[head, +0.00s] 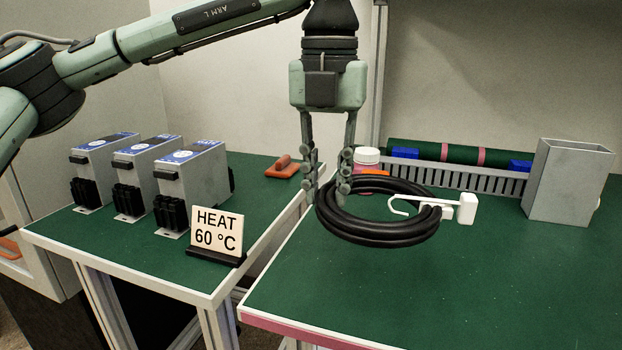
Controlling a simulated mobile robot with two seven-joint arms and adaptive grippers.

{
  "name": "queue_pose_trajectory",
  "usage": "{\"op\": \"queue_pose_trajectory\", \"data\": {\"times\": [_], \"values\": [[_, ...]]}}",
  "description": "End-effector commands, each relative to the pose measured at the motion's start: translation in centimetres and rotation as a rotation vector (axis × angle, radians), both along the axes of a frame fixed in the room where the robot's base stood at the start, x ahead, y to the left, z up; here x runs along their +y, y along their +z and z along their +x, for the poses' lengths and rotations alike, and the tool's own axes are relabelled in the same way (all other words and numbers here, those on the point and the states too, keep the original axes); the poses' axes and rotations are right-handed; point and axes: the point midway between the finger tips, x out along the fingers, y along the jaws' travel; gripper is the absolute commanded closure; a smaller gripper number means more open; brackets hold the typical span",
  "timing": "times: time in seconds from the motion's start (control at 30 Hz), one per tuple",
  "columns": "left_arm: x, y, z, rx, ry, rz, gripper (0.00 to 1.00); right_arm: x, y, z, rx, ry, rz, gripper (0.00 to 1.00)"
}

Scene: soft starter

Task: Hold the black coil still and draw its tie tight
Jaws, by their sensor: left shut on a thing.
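The black coil (385,236) is a ring of several thick cable turns above the near left part of the right-hand green bench. Its tie (440,199) is white, with a curled loose end at the left and a blocky head at the right, on the far right side of the ring. My left gripper (328,190) points down and is shut on the left side of the coil, one finger on each side of the cable. I cannot tell whether the coil touches the bench top. My right gripper is not in view.
A white-lidded jar (366,157), a slotted grey duct (470,182) and a grey open box (567,182) stand behind the coil. The left bench holds several grey-black devices (192,182), a HEAT 60 °C sign (217,230) and an orange-handled tool (283,167). The right bench's front is clear.

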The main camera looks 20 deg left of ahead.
Motion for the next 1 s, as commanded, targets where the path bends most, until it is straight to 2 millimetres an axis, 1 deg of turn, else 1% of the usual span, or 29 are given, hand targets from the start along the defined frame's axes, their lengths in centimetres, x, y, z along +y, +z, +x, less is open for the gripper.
{"op": "queue_pose_trajectory", "data": {"times": [0.8, 1.0], "values": [[-5.3, 0.2, 4.0, 0.001, -0.001, -0.001, 1.00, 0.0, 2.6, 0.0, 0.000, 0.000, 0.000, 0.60], [-6.2, 0.1, 4.8, 0.000, 0.000, 0.000, 1.00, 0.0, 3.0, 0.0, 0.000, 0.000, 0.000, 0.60]]}}
